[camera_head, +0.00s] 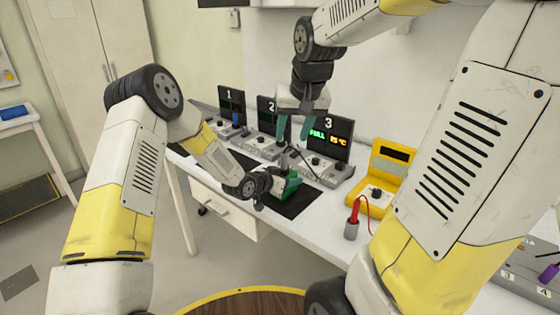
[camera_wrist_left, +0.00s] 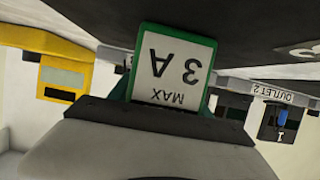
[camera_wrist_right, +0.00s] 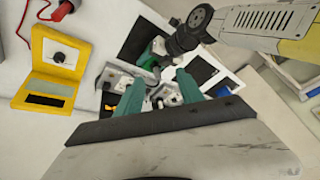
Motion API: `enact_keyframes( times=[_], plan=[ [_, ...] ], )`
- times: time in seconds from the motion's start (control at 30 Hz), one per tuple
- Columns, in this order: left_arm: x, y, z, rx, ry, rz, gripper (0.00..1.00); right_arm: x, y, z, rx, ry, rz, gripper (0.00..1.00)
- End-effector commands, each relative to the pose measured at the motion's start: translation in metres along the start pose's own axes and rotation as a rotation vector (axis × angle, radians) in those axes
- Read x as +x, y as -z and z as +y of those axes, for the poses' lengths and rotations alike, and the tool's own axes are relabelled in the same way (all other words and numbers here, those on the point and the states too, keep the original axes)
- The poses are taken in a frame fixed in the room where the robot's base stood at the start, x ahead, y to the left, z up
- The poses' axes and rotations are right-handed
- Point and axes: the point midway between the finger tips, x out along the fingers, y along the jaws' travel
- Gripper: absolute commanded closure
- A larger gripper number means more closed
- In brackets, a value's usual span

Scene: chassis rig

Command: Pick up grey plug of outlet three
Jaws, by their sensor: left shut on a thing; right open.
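Outlet three, a grey unit (camera_head: 325,172) with a dark display marked 3, stands on the bench. I cannot make out its grey plug clearly; a dark cable runs by the unit. My right gripper (camera_head: 295,130) is open above the outlet's left side, teal fingers pointing down. In the right wrist view its spread fingertips (camera_wrist_right: 160,78) frame grey parts of the unit, with nothing clearly gripped. My left gripper (camera_head: 278,186) is shut on a green block (camera_head: 292,187) over the black mat. The left wrist view shows the block's label (camera_wrist_left: 172,70), "3 A MAX", upside down.
Outlet two (camera_head: 262,146) and outlet one (camera_head: 226,128) stand to the left along the bench. A yellow meter (camera_head: 392,165) and a red probe in a grey holder (camera_head: 352,230) stand to the right. A black mat (camera_head: 298,203) lies in front of outlet three.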

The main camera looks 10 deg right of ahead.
Motion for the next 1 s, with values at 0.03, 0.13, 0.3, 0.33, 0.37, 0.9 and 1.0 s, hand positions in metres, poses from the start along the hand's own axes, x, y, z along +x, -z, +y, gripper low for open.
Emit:
enact_keyframes(
  times=[0.03, 0.13, 0.3, 0.33, 0.37, 0.9, 1.0],
  plan=[
    [0.0, 0.001, 0.0, 0.001, 0.0, 0.001, 1.0, 0.016, 0.013, 0.001, 0.004, -0.017, -0.014, 0.55],
    [0.0, 0.001, 0.0, 0.001, 0.0, 0.001, 1.0, 0.043, 0.036, 0.004, 0.016, -0.048, -0.028, 0.55],
    [0.0, 0.001, 0.0, 0.0, 0.0, 0.001, 1.0, 0.081, 0.063, 0.008, 0.026, -0.091, -0.041, 0.55],
    [0.0, 0.001, 0.0, 0.0, 0.0, 0.001, 1.0, 0.086, 0.067, 0.009, 0.027, -0.097, -0.042, 0.55],
    [0.0, 0.001, 0.0, 0.0, 0.0, 0.001, 1.0, 0.091, 0.069, 0.009, 0.028, -0.102, -0.045, 0.55],
    [0.0, 0.001, 0.0, 0.0, 0.0, 0.001, 1.0, 0.166, 0.074, 0.018, 0.031, -0.119, -0.049, 0.55],
    [0.0, 0.001, 0.0, 0.0, 0.0, 0.001, 1.0, 0.173, 0.074, 0.018, 0.031, -0.118, -0.048, 0.55]
  ],
)
